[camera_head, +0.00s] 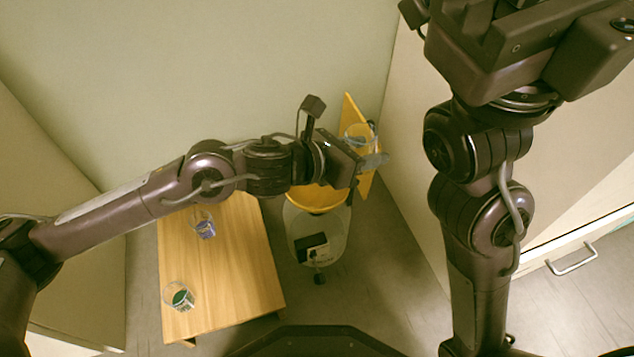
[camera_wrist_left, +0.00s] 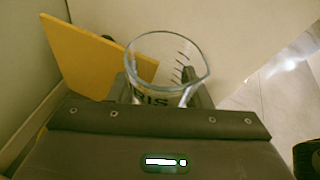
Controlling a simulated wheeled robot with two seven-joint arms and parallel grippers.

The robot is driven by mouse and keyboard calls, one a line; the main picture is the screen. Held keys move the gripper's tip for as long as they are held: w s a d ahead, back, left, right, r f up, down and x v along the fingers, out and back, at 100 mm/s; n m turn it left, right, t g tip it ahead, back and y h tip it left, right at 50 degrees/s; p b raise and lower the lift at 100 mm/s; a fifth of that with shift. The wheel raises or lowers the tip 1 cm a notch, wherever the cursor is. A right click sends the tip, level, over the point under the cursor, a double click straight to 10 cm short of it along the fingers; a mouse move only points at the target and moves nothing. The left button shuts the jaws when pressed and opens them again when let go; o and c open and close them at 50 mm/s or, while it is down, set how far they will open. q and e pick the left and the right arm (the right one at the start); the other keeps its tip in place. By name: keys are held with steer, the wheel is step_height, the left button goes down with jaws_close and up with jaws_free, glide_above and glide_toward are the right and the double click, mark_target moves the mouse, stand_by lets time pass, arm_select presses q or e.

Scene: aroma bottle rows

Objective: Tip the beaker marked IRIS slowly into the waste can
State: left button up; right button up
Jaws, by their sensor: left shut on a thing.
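My left gripper (camera_head: 368,160) is shut on the clear beaker (camera_head: 357,136), which stands out against the raised yellow lid (camera_head: 351,104). In the left wrist view the beaker (camera_wrist_left: 168,62) shows dark graduation lines and letters reading "RIS", the first letter being hidden. I see no clear liquid level in it, and cannot tell how far it tilts. The waste can (camera_head: 312,225) has a pale translucent body and a yellow rim, partly hidden by my left gripper, which is above its far right side. My right gripper is at the top right, its fingertips not visible.
A low wooden table (camera_head: 225,265) stands left of the can. On it are a beaker with blue-violet contents (camera_head: 204,229) and one with green contents (camera_head: 179,297). Walls close in behind, and a white cabinet with a drawer handle (camera_head: 572,260) is at right.

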arm_select(q)
steer(key=shift+s+d+r, duration=0.1)
steer(key=shift+s+d+r+m+y+b, duration=0.3)
steer(key=shift+m+b, duration=0.25)
steer(key=shift+m, duration=0.15)
steer(key=shift+t, duration=0.3)
steer(key=shift+r, duration=0.1)
steer(key=shift+s+d+r+p, duration=0.25)
steer(key=shift+s+r+p, duration=0.05)
steer(key=shift+r, duration=0.15)
steer(key=shift+s+d+r+p, duration=0.25)
steer(key=shift+r+p, duration=0.05)
steer(key=shift+r, duration=0.1)
steer(key=shift+s+d+r+p, duration=0.5)
steer(key=shift+s+d+r, duration=0.15)
steer(key=shift+r, duration=0.15)
steer(key=shift+s+d+r+p, duration=0.5)
steer(key=shift+s+r, duration=0.15)
steer(key=shift+r, duration=0.15)
